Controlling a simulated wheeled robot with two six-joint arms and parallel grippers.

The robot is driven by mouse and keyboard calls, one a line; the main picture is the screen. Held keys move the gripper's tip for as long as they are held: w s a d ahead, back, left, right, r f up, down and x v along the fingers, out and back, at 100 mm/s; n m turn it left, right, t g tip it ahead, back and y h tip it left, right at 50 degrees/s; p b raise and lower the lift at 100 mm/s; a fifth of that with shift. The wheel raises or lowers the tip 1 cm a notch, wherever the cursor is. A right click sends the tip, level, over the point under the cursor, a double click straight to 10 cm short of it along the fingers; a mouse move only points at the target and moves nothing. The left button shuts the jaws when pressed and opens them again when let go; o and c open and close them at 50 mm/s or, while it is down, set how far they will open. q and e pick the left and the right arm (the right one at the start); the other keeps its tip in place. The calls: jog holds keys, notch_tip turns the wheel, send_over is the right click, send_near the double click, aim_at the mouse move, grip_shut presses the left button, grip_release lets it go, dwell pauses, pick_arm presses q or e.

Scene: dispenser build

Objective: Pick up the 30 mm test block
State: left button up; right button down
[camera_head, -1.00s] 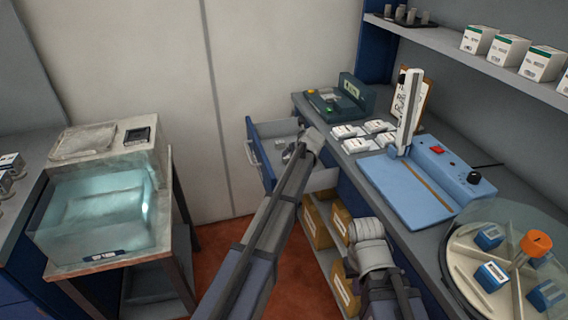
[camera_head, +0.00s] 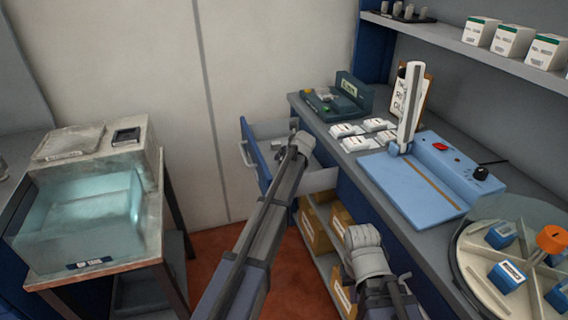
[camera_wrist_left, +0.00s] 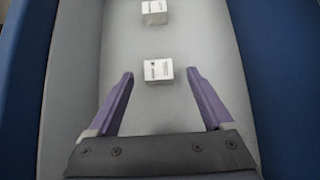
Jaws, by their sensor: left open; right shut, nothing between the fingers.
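Two pale metal blocks with small printed marks lie in the open drawer (camera_head: 318,180). The nearer block (camera_wrist_left: 158,70) and the farther block (camera_wrist_left: 154,12) show in the left wrist view. The print is too small to read, so I cannot tell which is the 30 mm one. My left gripper (camera_wrist_left: 159,76) is open and empty, its fingers pointing into the drawer, with the nearer block ahead between the fingertip lines, apparently untouched. In the head view my left arm hides part of the drawer. My right gripper (camera_head: 362,237) is shut and empty, low in front of the counter.
The counter (camera_head: 345,170) holds a blue device (camera_head: 415,190), white packets and a round carousel (camera_head: 475,270). Cardboard boxes (camera_head: 315,228) sit on shelves below. A water bath (camera_head: 75,215) stands left.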

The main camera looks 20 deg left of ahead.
pick_arm(q)
jog(key=b+x, duration=0.2)
jog(key=x, duration=0.2)
jog(key=shift+w+a+f, duration=0.1)
jog(key=shift+a+f, duration=0.05)
grip_shut()
dwell(0.5)
